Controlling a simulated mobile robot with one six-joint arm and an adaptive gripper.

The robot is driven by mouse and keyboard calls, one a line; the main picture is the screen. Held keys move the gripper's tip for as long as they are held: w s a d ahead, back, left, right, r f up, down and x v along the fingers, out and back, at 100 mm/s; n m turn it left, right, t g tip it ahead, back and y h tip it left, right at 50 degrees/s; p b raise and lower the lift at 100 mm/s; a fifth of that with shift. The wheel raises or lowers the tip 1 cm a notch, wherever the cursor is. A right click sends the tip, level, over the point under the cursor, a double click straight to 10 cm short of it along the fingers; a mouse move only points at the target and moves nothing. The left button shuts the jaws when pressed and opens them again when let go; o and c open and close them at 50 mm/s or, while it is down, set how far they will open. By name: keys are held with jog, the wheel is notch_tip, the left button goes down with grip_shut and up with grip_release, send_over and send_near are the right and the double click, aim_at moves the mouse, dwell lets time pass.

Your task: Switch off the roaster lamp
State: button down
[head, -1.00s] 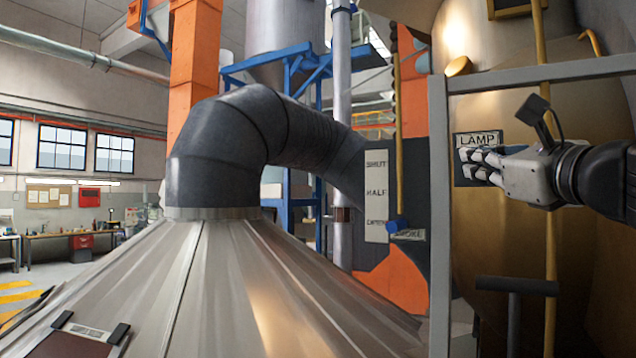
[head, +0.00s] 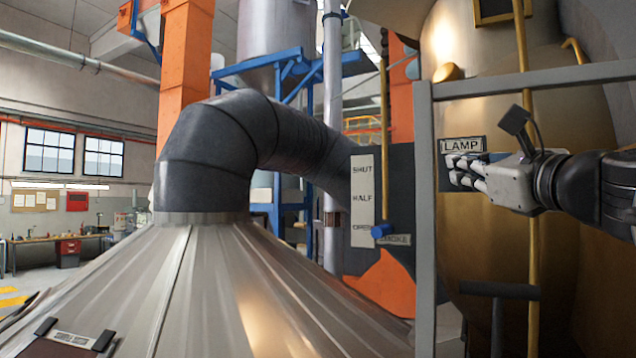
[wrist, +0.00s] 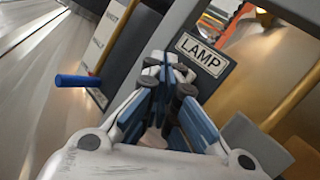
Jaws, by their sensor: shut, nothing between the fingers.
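The lamp plate, a dark panel with a white LAMP label (head: 463,145), is at the right in the head view, in front of the brass drum. The label also shows in the wrist view (wrist: 202,54), tilted. My gripper (head: 456,170) is shut and empty, its fingertips at the dark plate just below the label. In the wrist view the closed fingertips (wrist: 168,72) lie just left of and below the label. The fingers hide the lower part of the plate, so any switch there is not visible. I cannot tell whether the fingertips touch it.
A grey rail frame (head: 425,220) stands just left of the plate, with a bar across above my arm. A blue-handled lever (head: 381,231) sits beside a SHUT/HALF scale (head: 362,200). A ribbed metal hood (head: 200,290) with a dark duct (head: 215,150) fills the left.

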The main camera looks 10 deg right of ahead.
jog(key=shift+d, duration=0.15)
dwell(0.5)
jog(key=shift+w+d, duration=0.2)
jog(key=shift+w, duration=0.15)
jog(key=shift+w+d+f, duration=0.1)
jog(key=shift+w+d, duration=0.1)
jog(key=shift+w, duration=0.1)
dwell(0.7)
jog(key=shift+s+a, duration=0.1)
jog(key=shift+s, duration=0.05)
jog(key=shift+s+a, duration=0.4)
jog(key=shift+s, duration=0.15)
